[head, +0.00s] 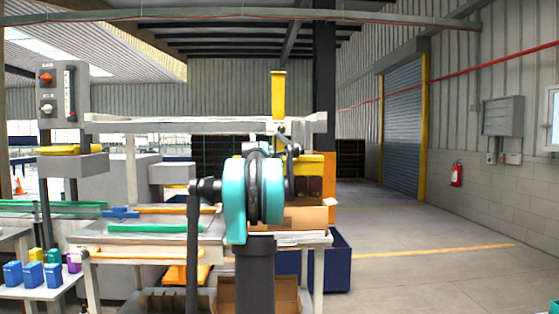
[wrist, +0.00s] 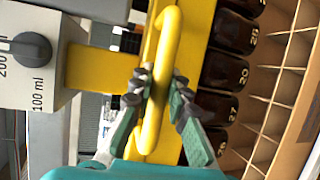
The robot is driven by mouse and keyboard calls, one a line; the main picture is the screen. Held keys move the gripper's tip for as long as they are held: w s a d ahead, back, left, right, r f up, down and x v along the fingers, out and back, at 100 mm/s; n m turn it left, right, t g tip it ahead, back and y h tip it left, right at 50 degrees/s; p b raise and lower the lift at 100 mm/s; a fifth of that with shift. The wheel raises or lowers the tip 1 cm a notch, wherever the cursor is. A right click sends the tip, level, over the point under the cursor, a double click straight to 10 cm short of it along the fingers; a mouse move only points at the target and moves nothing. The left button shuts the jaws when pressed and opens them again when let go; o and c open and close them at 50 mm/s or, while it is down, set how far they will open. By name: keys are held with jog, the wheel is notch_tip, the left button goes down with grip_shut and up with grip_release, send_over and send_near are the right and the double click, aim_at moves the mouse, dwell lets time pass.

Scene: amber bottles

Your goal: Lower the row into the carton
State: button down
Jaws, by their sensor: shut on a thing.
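My gripper (wrist: 160,86) is shut on the yellow handle (wrist: 168,25) of a yellow bar in the wrist view. A row of dark amber bottles (wrist: 224,74) with pale numbers on them lines the bar's right side. The divided cardboard carton (wrist: 291,52) shows to the right of the bottles, with several visible cells empty. In the head view the yellow holder (head: 305,160) has two dark bottles (head: 309,186) below it, above the carton (head: 305,217). My arm hides part of the carton and my gripper there. I cannot tell whether the bottle bottoms are inside the cells.
A grey box (wrist: 25,80) with a dark knob and "100 ml" lettering stands left of the handle in the wrist view. A yellow post (head: 278,95) rises behind my arm. A dark blue bin (head: 335,262) stands by the bench. The floor at right is clear.

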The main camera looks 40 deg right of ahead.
notch_tip(320, 180, down, 16)
jog(key=shift+f, duration=0.2)
jog(key=c, duration=1.4)
grip_release()
jog(key=shift+c, duration=0.2)
jog(key=shift+a, duration=0.1)
jog(key=v, duration=1.2)
